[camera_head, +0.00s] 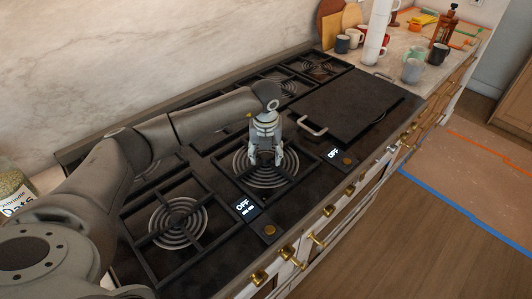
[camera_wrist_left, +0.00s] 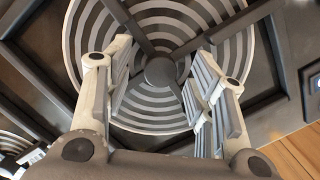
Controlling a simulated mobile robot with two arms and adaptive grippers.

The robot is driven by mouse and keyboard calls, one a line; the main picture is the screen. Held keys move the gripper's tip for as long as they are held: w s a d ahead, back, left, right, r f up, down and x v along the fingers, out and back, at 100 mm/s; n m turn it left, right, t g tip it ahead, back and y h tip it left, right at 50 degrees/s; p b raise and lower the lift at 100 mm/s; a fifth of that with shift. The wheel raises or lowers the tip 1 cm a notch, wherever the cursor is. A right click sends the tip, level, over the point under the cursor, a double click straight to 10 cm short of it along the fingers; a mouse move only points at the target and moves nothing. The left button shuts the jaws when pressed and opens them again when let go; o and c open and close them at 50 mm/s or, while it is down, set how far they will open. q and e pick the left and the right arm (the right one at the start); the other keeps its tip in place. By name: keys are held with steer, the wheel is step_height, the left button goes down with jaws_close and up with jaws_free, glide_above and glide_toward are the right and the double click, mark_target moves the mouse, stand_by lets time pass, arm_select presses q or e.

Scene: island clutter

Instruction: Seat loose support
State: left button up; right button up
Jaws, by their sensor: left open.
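Black pan supports lie over the ringed burners of the cooktop. My left gripper (camera_head: 265,158) is open, pointing down over the support (camera_head: 288,187) at the middle front burner. In the left wrist view its two fingers (camera_wrist_left: 163,95) stand apart, with the support's round hub (camera_wrist_left: 160,70) and bars showing between and beyond them. Nothing is held between the fingers. I cannot tell whether the fingertips touch the bars. Another support (camera_head: 158,193) lies over the front left burner (camera_head: 178,222). I cannot tell which support is loose. My right gripper is not in view.
A dark flat plate (camera_head: 350,105) with a metal handle (camera_head: 312,127) covers the cooktop to the right. Brass knobs (camera_head: 328,210) line the front edge. Mugs (camera_head: 413,70), a white stack (camera_head: 377,30) and a brown bottle (camera_head: 446,22) stand on the far right counter. A jar (camera_head: 12,190) is at left.

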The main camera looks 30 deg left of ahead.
arm_select(q)
step_height(320, 180, up, 12)
steer(key=s, duration=0.1)
steer(key=shift+s+d, duration=0.3)
steer(key=shift+d, duration=0.1)
stand_by(0.3)
